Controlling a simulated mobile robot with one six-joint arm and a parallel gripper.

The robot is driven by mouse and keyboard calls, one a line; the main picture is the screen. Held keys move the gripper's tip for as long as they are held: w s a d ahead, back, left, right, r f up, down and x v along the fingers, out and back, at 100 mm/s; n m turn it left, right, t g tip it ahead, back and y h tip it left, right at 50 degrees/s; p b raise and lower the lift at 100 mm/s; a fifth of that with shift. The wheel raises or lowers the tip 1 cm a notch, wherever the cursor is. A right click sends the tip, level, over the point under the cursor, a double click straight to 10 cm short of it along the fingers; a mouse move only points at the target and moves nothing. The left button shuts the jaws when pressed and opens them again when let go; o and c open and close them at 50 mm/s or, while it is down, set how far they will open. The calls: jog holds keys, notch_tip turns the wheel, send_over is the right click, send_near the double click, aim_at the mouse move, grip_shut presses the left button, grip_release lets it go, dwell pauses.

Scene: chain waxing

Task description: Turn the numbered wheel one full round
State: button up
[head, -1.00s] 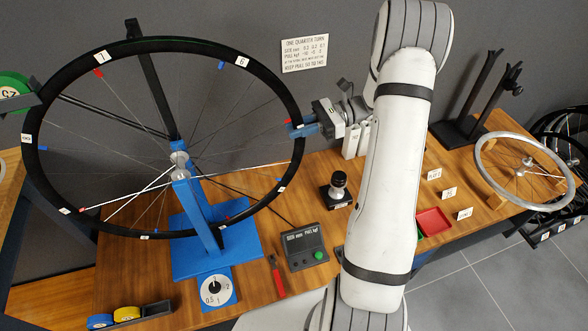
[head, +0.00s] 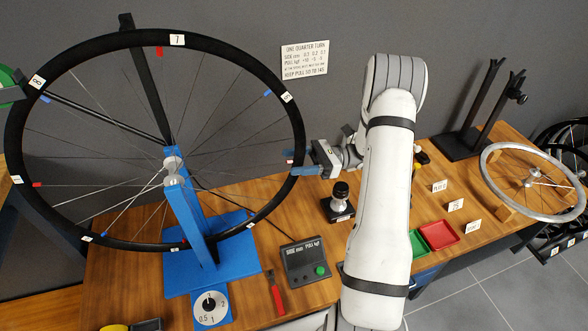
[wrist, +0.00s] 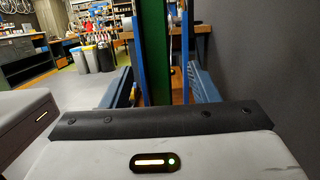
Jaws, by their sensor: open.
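The numbered wheel (head: 177,63), black-rimmed with white number tags and red and blue marks, stands upright in a blue truing stand (head: 193,225). Tag 7 (head: 177,39) is at the top and tag 8 (head: 37,82) at the upper left. My gripper (head: 298,162) is at the wheel's right edge, its blue fingers overlapping the rim in the head view. The wrist view shows its two blue fingers (wrist: 162,92) spread apart, with blue and green upright shapes beyond. I cannot tell whether they touch the rim.
A dial (head: 210,305) is at the stand's foot. A silver rim (head: 500,205) and red tray (head: 438,236) are at right.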

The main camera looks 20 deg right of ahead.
jog(key=d+f+p, duration=0.2)
jog(key=d+p, duration=0.3)
jog(key=d, duration=0.4)
jog(key=shift+d, duration=0.4)
jog(key=shift+r, duration=0.1)
